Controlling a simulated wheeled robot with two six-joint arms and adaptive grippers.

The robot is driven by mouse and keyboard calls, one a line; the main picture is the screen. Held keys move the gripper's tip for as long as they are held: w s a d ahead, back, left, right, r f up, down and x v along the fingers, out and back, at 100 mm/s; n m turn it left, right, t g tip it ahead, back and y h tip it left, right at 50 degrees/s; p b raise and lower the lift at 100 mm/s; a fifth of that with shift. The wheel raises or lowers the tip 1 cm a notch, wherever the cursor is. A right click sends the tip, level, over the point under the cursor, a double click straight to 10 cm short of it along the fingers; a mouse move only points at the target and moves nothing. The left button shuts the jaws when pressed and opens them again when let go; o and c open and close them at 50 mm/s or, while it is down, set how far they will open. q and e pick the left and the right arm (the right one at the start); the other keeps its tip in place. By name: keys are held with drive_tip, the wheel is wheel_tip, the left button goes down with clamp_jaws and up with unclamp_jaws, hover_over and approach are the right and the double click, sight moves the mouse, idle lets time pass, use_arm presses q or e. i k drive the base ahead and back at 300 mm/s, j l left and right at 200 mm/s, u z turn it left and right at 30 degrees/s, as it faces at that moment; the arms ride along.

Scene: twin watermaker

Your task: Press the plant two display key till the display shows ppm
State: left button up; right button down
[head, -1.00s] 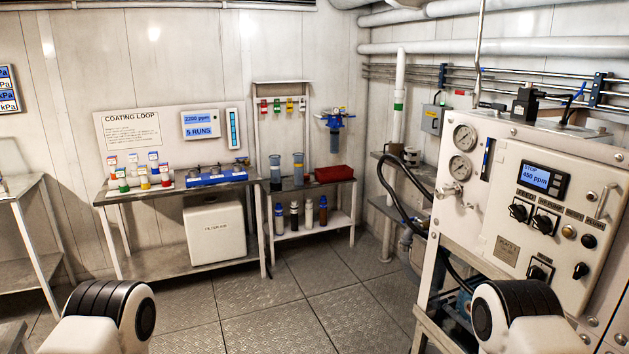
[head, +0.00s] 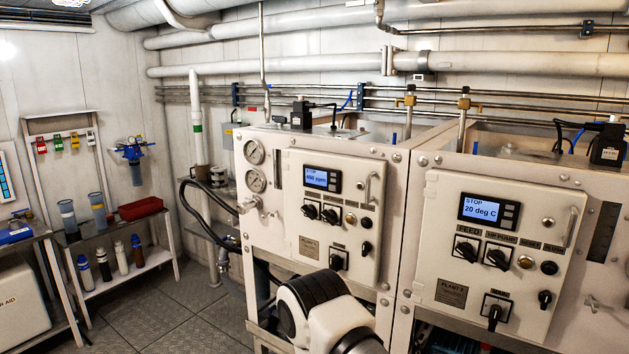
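The plant two panel (head: 550,270) is the right one of two white machine fronts in the head view. Its small plate (head: 451,292) appears to read "PLANT 2". The plant two display (head: 481,210) is lit blue and reads "STOP" and "20 deg C". Neither gripper is in view. A white and black link of my arm shows at the bottom middle, in front of the left machine and apart from the plant two display.
The left machine's display (head: 322,179) reads "STOP" and what looks like 450 ppm. Black rotary knobs (head: 466,248) and buttons sit below the plant two display, and a handle (head: 570,227) stands out at its right. A shelf with bottles (head: 122,258) stands at the left.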

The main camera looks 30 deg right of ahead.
sight(505, 223)
drive_tip(key=z, duration=1.95)
